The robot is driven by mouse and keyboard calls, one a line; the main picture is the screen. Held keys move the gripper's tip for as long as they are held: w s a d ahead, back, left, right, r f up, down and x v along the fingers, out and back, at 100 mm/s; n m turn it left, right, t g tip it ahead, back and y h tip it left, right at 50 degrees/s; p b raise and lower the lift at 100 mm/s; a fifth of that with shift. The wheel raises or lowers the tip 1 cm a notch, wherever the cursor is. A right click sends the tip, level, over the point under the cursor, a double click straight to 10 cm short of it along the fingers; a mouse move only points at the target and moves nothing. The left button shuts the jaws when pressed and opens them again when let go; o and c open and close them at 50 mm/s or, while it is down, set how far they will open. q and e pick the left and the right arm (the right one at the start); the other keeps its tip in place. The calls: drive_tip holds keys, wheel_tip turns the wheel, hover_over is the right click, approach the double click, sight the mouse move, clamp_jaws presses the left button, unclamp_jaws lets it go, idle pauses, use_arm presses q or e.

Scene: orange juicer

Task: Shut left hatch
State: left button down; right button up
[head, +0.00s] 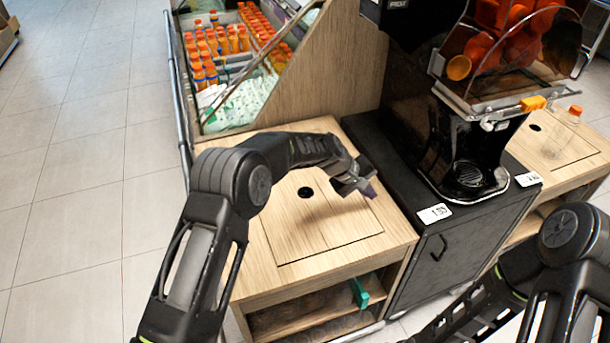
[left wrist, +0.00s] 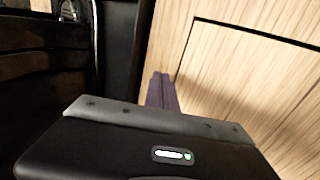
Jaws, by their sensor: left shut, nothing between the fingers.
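The left hatch (head: 318,232) is a pale wood panel with a round dark hole, set in the top of the left wooden counter (head: 345,257). It looks flat and level with the counter top, and my left arm covers part of its far side. My left gripper (head: 370,190) is shut and empty above the hatch's right side, near the black cabinet. In the left wrist view its purple-grey fingertips (left wrist: 162,92) are together over the wood, beside the hatch's dark seam (left wrist: 187,48). I cannot tell whether they touch it. My right arm shows at lower right, its gripper out of view.
A black juicer (head: 465,140) stands on the black cabinet (head: 400,160) to the right. A glass-sided case of orange bottles (head: 225,45) is behind the counter. A green object (head: 359,293) sits at the shelf below. Open floor lies left.

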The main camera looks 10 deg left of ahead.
use_arm(q)
wheel_tip(320, 180, up, 13)
use_arm(e)
drive_tip(key=shift+w+d+r, duration=0.1)
drive_tip(key=shift+d, duration=0.35)
use_arm(q)
drive_tip(key=shift+d, duration=0.1)
